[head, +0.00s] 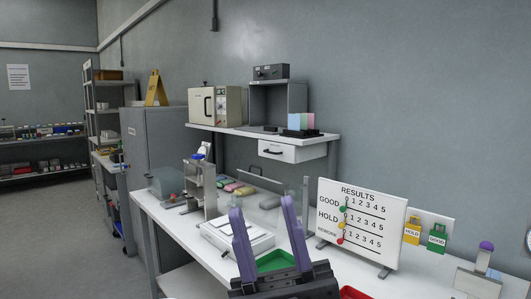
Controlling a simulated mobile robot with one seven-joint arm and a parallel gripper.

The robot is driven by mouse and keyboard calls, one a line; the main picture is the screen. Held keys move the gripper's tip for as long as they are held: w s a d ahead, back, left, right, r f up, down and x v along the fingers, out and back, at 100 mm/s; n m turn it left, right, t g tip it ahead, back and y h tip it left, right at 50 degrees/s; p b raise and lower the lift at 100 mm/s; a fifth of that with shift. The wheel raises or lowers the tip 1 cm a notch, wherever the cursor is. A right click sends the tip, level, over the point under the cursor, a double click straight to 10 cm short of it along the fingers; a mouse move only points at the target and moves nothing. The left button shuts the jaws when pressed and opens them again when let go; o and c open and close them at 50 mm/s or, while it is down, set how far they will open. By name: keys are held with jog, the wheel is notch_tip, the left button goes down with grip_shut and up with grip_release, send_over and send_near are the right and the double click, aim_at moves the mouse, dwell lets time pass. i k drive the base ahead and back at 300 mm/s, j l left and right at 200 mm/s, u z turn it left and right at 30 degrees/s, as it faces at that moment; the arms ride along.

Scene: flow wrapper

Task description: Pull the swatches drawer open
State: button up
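A white drawer (307,153) with a dark handle (273,151) hangs under the right part of the wall shelf in the head view. It looks shut. A small label on its front is too small to read, so I cannot confirm that it says swatches. My gripper (262,205) is at the lower middle of the view, with two purple fingers pointing up and spread apart. Nothing is between them. It appears in front of the bench, nearer to me and lower in the picture than the drawer, and does not touch it.
The shelf (232,130) carries a cream oven (216,106), an open grey box (278,103) and coloured cards (301,121). On the bench below stand a white scale (237,239), a green tray (276,260) and a RESULTS board (361,222). Wall space right of the drawer is clear.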

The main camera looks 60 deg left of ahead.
aim_at(280, 151)
jog(key=j, duration=0.8)
jog(key=k+j, duration=0.15)
jog(key=j, duration=1.5)
jog(key=k+z, duration=0.05)
